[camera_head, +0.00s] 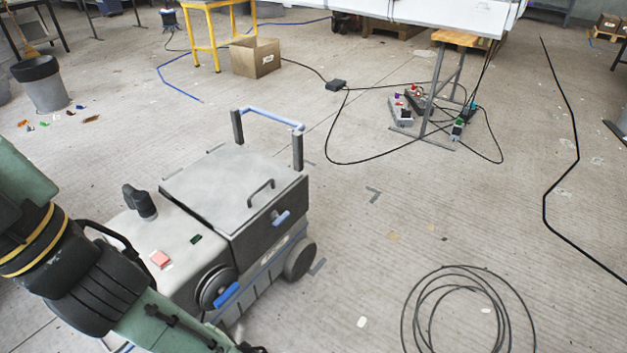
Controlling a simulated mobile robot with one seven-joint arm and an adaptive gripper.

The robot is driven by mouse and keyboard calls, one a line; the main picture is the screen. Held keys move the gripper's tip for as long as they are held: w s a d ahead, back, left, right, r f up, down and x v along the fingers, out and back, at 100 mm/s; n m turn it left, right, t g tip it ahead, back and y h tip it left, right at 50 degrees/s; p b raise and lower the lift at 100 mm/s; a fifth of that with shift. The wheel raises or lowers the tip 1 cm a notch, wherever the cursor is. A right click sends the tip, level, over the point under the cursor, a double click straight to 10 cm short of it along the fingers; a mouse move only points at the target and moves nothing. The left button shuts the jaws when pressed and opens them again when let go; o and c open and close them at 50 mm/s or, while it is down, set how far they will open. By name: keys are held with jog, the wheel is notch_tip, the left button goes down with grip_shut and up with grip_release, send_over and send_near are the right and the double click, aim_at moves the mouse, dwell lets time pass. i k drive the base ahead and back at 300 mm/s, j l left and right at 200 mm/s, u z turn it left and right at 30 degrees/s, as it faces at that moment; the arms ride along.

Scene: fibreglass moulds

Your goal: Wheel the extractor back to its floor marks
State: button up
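The extractor (240,205), a grey wheeled box unit with a lid, stands upright on the floor at left centre. A blue push bar (272,117) spans two dark posts at its far end. A dark wheel (299,259) shows at its near right corner. A grey corner-shaped floor mark (374,194) lies to its right, clear of it. Another grey mark (318,266) lies close beside the wheel. My arm crosses the lower left and hides part of the extractor's near side. My gripper is beyond the bottom edge, so its state is hidden.
A coiled black hose or cable (465,268) lies on the floor at lower right. Black cables loop around a trestle leg (432,95). A cardboard box (255,58), yellow stand (213,40) and grey bin (40,84) stand behind. Floor right of the extractor is mostly clear.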

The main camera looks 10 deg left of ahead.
aim_at(259, 252)
jog(key=i+l+z, duration=0.25)
jog(key=i+z, duration=0.15)
jog(key=i, duration=0.2)
jog(key=i+l+z, duration=0.1)
jog(key=i+z, duration=0.25)
jog(key=i, duration=0.3)
jog(key=i+u, duration=0.3)
jog(key=i+l+u, duration=0.6)
jog(key=i, duration=0.15)
jog(key=i+l+u, duration=0.15)
jog(key=u, duration=0.3)
jog(key=i+l+u, duration=0.25)
jog(key=u, duration=0.25)
jog(key=i+l+u, duration=0.1)
jog(key=l+u, duration=0.35)
jog(key=i+l+u, duration=0.1)
jog(key=u, duration=0.4)
jog(key=l+u, duration=0.45)
jog(key=k+z, duration=0.15)
jog(key=z, duration=0.15)
